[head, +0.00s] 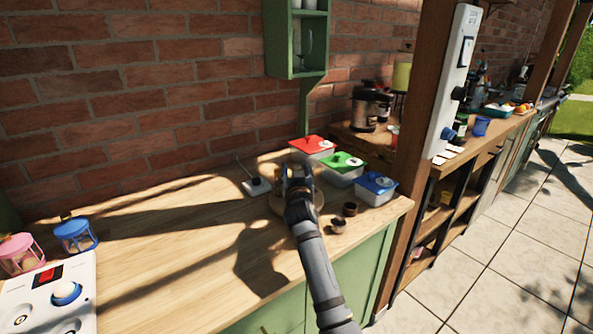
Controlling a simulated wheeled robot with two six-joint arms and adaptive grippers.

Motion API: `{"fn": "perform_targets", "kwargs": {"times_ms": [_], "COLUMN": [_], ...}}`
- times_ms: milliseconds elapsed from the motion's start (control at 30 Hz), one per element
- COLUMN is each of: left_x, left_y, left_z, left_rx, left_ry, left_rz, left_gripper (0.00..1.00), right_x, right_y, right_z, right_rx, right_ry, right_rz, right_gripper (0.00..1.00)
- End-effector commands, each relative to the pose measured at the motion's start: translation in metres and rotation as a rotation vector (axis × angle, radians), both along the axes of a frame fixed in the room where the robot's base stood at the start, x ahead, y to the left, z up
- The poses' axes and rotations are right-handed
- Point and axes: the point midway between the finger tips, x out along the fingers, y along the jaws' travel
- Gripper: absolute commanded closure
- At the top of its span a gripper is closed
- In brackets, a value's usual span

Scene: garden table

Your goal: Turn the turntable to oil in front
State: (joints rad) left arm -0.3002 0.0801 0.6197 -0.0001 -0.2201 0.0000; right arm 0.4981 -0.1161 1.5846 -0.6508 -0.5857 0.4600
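A round light-wood disc, which looks like the turntable (276,204), sits on the wooden counter and is mostly hidden under my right arm. My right gripper (297,166) is over the far part of the disc, with the arm reaching in from the bottom right. The gripper is dark and seen from behind, so its fingers and anything between them are hidden. I cannot make out the oil or which item faces front. My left gripper is not in view.
Tubs with red (311,145), green (343,162) and blue (377,184) lids stand right of the gripper. Two small brown cups (338,227) are near the front edge. A white block with a thin rod (257,187) stands left. The counter's middle-left is clear.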

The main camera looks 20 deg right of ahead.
Motion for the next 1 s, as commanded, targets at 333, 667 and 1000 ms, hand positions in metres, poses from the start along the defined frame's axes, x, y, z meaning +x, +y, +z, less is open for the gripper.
{"fn": "perform_targets", "kwargs": {"times_ms": [333, 667, 1000], "left_x": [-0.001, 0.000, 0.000], "left_y": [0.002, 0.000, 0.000], "left_z": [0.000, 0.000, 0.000], "left_rx": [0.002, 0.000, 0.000], "left_ry": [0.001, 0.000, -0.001], "left_rz": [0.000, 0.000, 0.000], "left_gripper": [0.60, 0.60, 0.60], "right_x": [0.000, 0.000, 0.000], "right_y": [0.000, 0.000, 0.000], "right_z": [0.019, 0.087, 0.101], "right_rx": [-0.001, -0.002, -0.001], "right_ry": [-0.008, -0.006, -0.002], "right_rz": [-0.001, 0.000, 0.000], "right_gripper": [0.50, 0.50, 0.50]}}
